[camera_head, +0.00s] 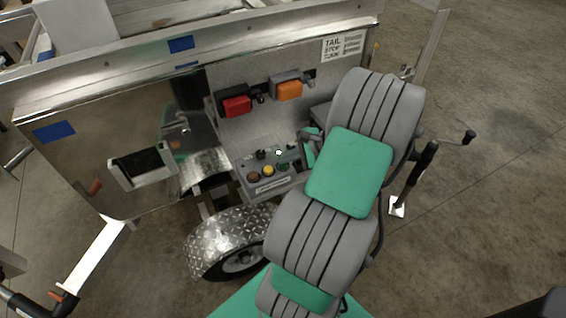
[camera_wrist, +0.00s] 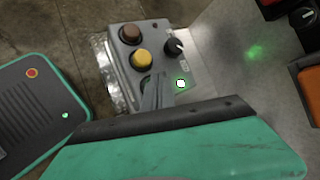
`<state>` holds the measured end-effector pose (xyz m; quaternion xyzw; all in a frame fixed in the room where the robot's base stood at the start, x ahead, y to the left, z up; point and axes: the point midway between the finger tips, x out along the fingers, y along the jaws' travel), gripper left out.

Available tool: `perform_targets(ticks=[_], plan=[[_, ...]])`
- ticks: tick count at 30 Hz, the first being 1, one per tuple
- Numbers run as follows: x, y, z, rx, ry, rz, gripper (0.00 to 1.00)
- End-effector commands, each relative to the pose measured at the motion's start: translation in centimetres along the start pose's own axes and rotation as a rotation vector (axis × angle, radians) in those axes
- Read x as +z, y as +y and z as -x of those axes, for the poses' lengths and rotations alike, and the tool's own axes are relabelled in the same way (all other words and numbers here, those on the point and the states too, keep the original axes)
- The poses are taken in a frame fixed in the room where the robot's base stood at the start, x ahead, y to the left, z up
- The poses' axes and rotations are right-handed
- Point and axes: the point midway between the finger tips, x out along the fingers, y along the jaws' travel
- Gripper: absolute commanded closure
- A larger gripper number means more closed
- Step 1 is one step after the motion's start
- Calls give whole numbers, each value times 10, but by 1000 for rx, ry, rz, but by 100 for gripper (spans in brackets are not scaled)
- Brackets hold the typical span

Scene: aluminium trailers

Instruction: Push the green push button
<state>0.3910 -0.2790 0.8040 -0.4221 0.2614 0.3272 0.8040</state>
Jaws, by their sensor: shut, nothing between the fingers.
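The grey control box (camera_head: 263,190) carries a row of brown, yellow and green buttons. The green push button (camera_head: 283,166) is at the right end of the row in the head view, by the yellow button (camera_head: 268,171). In the wrist view the brown (camera_wrist: 130,33) and yellow (camera_wrist: 142,59) buttons show, but the green one is hidden behind my gripper (camera_wrist: 155,80). My gripper is shut and empty, its fingers pointing at the box near the row's end. In the head view my gripper (camera_head: 309,136) shows partly beside the box; contact cannot be told.
A black knob (camera_head: 261,154) and a small bright green-rimmed lamp (camera_head: 278,152) sit behind the button row. A red (camera_head: 236,106) and an orange (camera_head: 289,91) light are mounted on the metal panel above. A diamond-plate fender (camera_head: 215,238) lies below the box.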

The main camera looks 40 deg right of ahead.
Motion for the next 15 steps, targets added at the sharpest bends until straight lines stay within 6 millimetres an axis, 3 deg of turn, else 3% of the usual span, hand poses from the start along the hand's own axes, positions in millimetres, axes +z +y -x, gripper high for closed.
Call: perform_targets(ticks=[15], plan=[[8,-7,10,0,0,-1,100]])
